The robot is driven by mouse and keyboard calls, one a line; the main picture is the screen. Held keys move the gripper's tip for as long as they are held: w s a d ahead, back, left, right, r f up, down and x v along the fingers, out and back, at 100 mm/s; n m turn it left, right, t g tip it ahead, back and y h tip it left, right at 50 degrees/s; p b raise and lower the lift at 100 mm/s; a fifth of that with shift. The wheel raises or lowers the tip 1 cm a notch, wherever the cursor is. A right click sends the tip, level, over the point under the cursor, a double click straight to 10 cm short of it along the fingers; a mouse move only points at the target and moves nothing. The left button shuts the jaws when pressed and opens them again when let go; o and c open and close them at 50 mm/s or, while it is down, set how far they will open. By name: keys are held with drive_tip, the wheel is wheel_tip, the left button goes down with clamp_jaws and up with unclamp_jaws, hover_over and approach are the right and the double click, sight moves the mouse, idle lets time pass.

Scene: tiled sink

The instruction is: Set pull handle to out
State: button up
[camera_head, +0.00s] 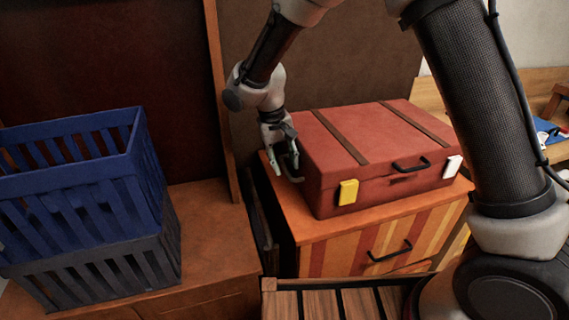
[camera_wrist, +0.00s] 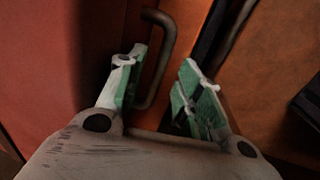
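A red suitcase (camera_head: 375,145) with brown straps lies on a striped cabinet. A dark, thin loop-shaped handle (camera_wrist: 170,40) is on the suitcase's left side in the wrist view. In the head view my gripper (camera_head: 283,165) is at that side and hides part of the handle. In the wrist view my gripper (camera_wrist: 162,90) has its two green-padded fingers apart. The handle's bar lies between them, close to the left finger. Whether a finger touches it I cannot tell. The suitcase also has a black front handle (camera_head: 412,164).
The striped cabinet (camera_head: 340,258) has a black drawer handle (camera_head: 390,252). A blue crate (camera_head: 70,180) sits on a dark grey crate (camera_head: 105,268) at left. An upright wooden panel edge (camera_head: 220,95) stands close left of my gripper. A slatted wooden surface (camera_head: 325,303) is at the front.

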drive_tip(key=shift+d+f, duration=0.15)
drive_tip(key=shift+f, duration=0.55)
clamp_jaws()
drive_tip(key=s+a, duration=0.2)
drive_tip(key=a, duration=0.5)
drive_tip(key=shift+a, duration=0.1)
